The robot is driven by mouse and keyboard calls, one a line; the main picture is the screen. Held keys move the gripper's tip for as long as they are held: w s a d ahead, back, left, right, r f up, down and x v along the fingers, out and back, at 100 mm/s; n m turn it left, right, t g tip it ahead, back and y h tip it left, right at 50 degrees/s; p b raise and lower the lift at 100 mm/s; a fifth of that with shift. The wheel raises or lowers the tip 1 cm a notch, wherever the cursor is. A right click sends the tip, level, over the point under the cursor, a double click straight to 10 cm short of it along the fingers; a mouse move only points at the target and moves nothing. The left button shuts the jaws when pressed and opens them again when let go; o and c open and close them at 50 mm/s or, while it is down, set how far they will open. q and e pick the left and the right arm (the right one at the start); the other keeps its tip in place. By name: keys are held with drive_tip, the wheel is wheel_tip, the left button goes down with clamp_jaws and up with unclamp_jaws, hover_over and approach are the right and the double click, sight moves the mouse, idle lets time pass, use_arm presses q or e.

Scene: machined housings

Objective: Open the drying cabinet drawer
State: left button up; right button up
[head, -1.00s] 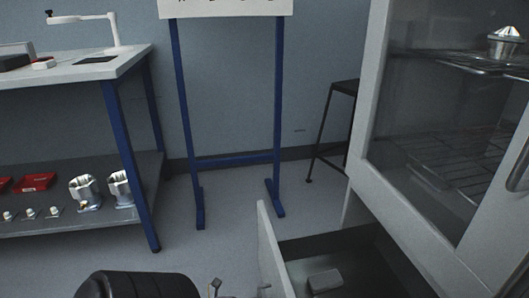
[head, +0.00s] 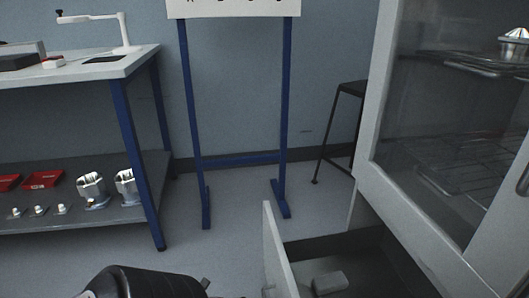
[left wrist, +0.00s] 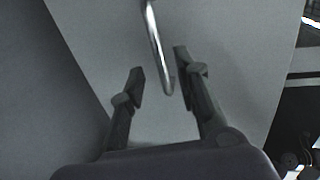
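The drying cabinet (head: 375,165) stands at the right, with a glass door above and a drawer below. The drawer (head: 277,252) is pulled out and its inside shows, with a small grey block (head: 329,282) in it. In the left wrist view, the bent metal drawer handle (left wrist: 154,38) runs down from the top against a pale panel, its lower end between the fingers. My left gripper (left wrist: 159,62) is open, with gaps between its fingers and the handle. In the head view only a dark part of my left arm shows at the bottom. My right gripper is out of view.
A workbench (head: 145,62) with a lower shelf holding metal housings (head: 91,190) and red trays (head: 43,179) stands at the left. A blue-legged stand (head: 190,120) and a dark stool (head: 350,90) are at the back. The floor between bench and drawer is clear.

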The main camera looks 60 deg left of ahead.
use_arm(q)
drive_tip(key=v, duration=0.7)
drive_tip(key=shift+s, duration=0.15)
idle(0.3)
